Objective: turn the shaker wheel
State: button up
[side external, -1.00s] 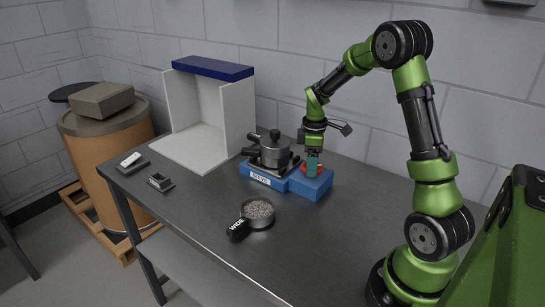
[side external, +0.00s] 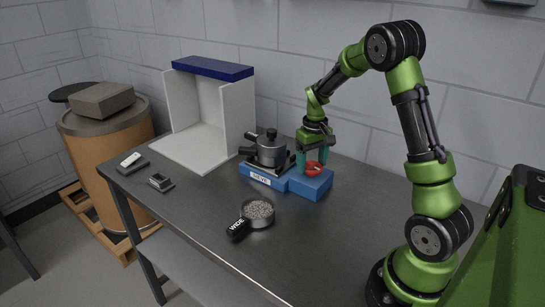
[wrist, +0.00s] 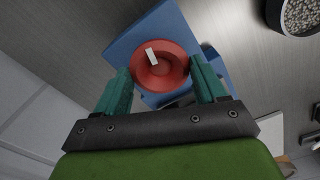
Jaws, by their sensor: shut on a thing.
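The red shaker wheel (side external: 316,169) sits on top of the right end of the blue shaker base (side external: 311,186). In the wrist view the wheel (wrist: 172,76) is round with a white mark (wrist: 152,56) on its upper left part. My gripper (side external: 312,166) points down over it, with one teal finger on each side, and is shut on the wheel. A grey lidded pot (side external: 271,150) with a side handle stands on the labelled left part of the base.
A pan of grey pellets (side external: 259,212) with a black handle marked "WIDE" stands in front of the base. A white open box (side external: 240,115) with a blue top is behind left. Two small devices (side external: 132,162) (side external: 160,182) lie at the table's left. The right front of the table is clear.

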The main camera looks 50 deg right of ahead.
aim_at(312, 165)
jog(key=m, duration=0.4)
jog(key=shift+m, duration=0.3)
jog(key=m, duration=0.3)
jog(key=shift+m, duration=0.3)
jog(key=m, duration=0.4)
jog(key=shift+s, duration=0.1)
jog(key=shift+m, duration=1.8)
jog(key=o, duration=1)
jog(key=shift+o, duration=0.2)
notch_tip(312, 165, up, 17)
